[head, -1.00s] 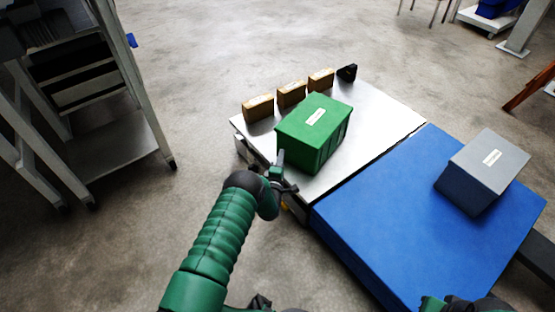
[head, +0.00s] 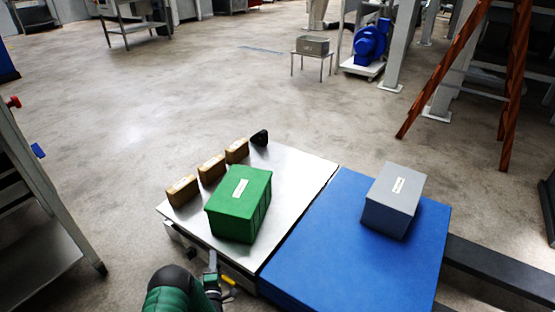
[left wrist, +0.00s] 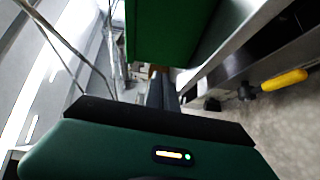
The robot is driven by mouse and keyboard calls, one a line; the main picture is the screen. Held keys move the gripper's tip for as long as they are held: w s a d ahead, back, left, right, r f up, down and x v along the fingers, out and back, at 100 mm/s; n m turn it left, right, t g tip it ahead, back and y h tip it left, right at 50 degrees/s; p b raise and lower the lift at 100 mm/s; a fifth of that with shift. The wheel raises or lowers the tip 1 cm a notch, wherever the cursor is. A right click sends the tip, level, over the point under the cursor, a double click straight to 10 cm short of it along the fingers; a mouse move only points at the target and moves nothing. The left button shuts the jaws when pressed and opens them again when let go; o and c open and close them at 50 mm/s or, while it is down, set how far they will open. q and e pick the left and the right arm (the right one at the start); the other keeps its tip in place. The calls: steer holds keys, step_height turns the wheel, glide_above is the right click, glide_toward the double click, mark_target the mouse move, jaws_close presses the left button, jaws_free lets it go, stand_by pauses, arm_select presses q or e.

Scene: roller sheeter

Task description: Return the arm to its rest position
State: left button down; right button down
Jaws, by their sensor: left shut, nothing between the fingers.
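My left arm enters the head view at the bottom, and its gripper (head: 212,276) is at the near left edge of the metal table top, just in front of the green bin (head: 240,204). The gripper is shut and empty. In the left wrist view, the shut fingers (left wrist: 161,90) point ahead, with the green bin (left wrist: 165,30) above them. I cannot tell from the pictures whether the fingers touch the table edge. My right gripper is not in view.
The metal table top (head: 300,170) bears several small brown boxes (head: 211,168) and a black object (head: 260,138). A grey bin (head: 393,200) stands on the blue surface (head: 345,260). A yellow handle (left wrist: 284,80) is near the gripper. A metal rack (head: 50,220) stands at left, with open floor between.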

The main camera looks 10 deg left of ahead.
arm_select(q)
steer(key=d+r+m+g+h+p, duration=0.1)
steer(key=d+r+m+g+h, duration=0.15)
steer(key=d+r+m, duration=0.35)
steer(key=d+r+m+g+h, duration=0.2)
steer(key=d+r+m+g, duration=0.15)
steer(key=r, duration=0.35)
steer(key=s+d+r+m+g+p, duration=0.1)
steer(key=s+d+r+m+g, duration=0.2)
steer(key=s, duration=0.6)
steer(key=s+d+r+m+g+h+p, duration=0.15)
steer(key=s+r+m, duration=0.35)
steer(key=s, duration=0.5)
steer(key=s+d+r+m+g+p, duration=0.1)
steer(key=s+r+m+g, duration=0.25)
steer(key=s, duration=0.55)
steer(key=w+p+v, duration=0.3)
steer(key=p+v, duration=1.4)
steer(key=p, duration=0.1)
steer(key=w+d+r+p+v, duration=0.1)
steer(key=w+p+v, duration=0.3)
steer(key=p+v, duration=1.4)
steer(key=shift+w+r, duration=0.35)
steer(key=shift+r, duration=0.3)
